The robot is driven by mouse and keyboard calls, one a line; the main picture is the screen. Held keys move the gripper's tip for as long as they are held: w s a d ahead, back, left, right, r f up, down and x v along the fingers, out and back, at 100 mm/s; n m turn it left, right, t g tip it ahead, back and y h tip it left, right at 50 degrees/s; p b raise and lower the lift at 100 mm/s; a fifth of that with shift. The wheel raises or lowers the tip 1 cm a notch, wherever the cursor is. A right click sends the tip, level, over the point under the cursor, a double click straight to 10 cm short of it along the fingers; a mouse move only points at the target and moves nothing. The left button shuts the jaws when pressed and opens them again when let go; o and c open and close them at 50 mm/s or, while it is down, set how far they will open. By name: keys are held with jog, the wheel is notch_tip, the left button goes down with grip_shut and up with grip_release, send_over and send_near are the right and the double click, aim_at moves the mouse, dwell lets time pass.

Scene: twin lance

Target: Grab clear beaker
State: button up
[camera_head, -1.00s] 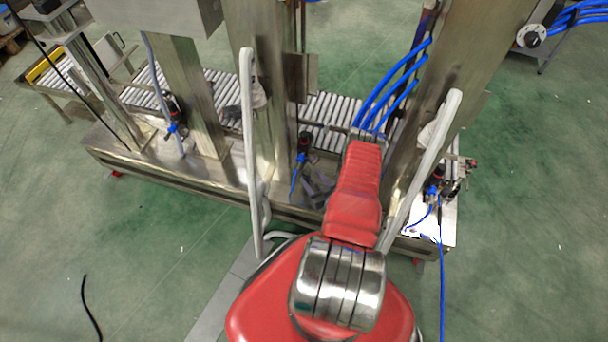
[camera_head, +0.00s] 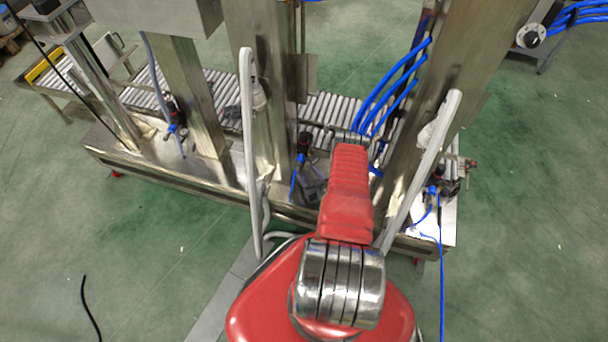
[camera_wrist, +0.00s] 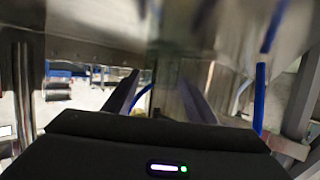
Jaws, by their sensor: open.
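I cannot make out the clear beaker in either view. My gripper (camera_wrist: 159,84) shows in the wrist view as two dark fingers set apart, with nothing visible held between them. Beyond the fingers is a blurred, shiny metal surface. In the head view my red arm reaches forward toward the steel machine (camera_head: 205,185), and it hides the gripper.
The machine has a roller conveyor (camera_head: 325,108), tall steel posts (camera_head: 190,95) and blue hoses (camera_head: 385,85). A thin blue hose (camera_wrist: 259,95) runs close on the right in the wrist view. Green floor (camera_head: 150,260) is mostly clear at left.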

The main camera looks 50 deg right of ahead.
jog(key=shift+c, duration=0.2)
jog(key=c, duration=0.9)
jog(key=shift+o, duration=0.2)
jog(key=shift+r, duration=0.2)
